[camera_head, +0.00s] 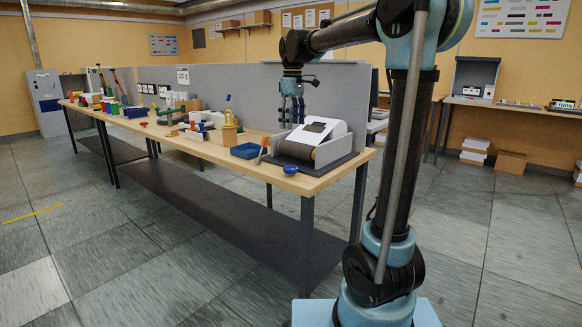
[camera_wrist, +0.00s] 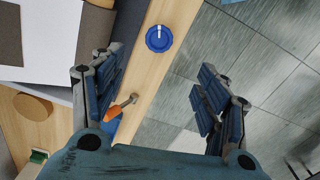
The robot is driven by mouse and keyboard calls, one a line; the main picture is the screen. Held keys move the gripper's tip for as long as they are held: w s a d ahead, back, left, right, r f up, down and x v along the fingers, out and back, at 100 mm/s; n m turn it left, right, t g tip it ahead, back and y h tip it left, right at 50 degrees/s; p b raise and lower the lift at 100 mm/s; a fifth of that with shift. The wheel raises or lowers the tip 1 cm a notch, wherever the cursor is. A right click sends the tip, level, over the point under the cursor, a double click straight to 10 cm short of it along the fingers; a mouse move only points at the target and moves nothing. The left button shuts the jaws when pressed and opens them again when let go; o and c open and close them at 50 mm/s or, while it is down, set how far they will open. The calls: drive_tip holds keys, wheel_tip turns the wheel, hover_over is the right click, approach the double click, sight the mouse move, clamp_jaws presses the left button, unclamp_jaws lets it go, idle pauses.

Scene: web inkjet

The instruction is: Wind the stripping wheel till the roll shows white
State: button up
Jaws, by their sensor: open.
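A blue round wheel (camera_head: 290,168) with a white mark sits at the front edge of the wooden table by the roll unit. It also shows in the wrist view (camera_wrist: 160,46), at the top between and beyond my fingers. The roll unit has a dark roller (camera_head: 294,150) and a white sheet (camera_head: 330,134) with a dark patch (camera_head: 314,127) behind it. In the wrist view the white sheet (camera_wrist: 62,28) is at upper left. My gripper (camera_wrist: 160,90) is open and empty. In the head view my gripper (camera_head: 291,92) hangs above the table behind the wheel, apart from it.
An orange-handled tool (camera_wrist: 117,112) lies close to my left finger in the wrist view. A blue tray (camera_head: 244,151) and a wooden cup (camera_head: 229,134) stand left of the roll unit. A grey partition (camera_head: 250,88) runs behind. The floor in front is clear.

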sight(291, 168)
drive_tip(key=f, duration=1.7)
drive_tip(key=shift+w+a+f, duration=0.15)
drive_tip(key=shift+w+a, duration=0.05)
drive_tip(key=shift+a, duration=0.1)
drive_tip(key=c, duration=1.1)
